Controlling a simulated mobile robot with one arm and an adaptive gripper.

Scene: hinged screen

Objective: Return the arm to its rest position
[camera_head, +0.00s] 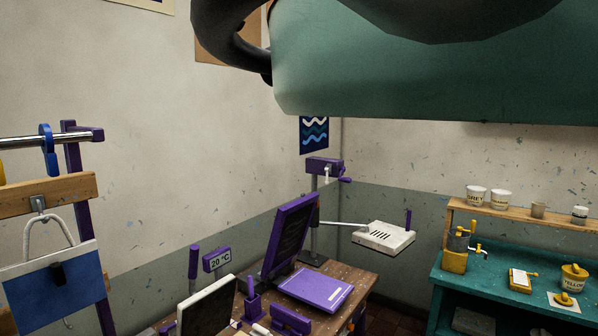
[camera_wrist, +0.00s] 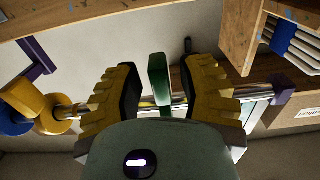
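My gripper (camera_wrist: 163,68) shows in the wrist view, with yellow fingers and black pads set wide apart. A green piece (camera_wrist: 158,82) stands in the gap between the fingers, in front of or on a metal rail (camera_wrist: 68,111). A gap shows on both sides of it. In the head view my teal arm covers the upper right, and the gripper is out of sight. The hinged screen (camera_head: 289,237), dark with a purple frame, stands tilted on the wooden bench (camera_head: 350,279).
In the wrist view, yellow and blue rings (camera_wrist: 22,103) are at left and a wooden shelf (camera_wrist: 235,45) at upper right. In the head view, a rack with a wooden bar (camera_head: 45,191) stands at left. A teal counter (camera_head: 480,278) with cups above is at right.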

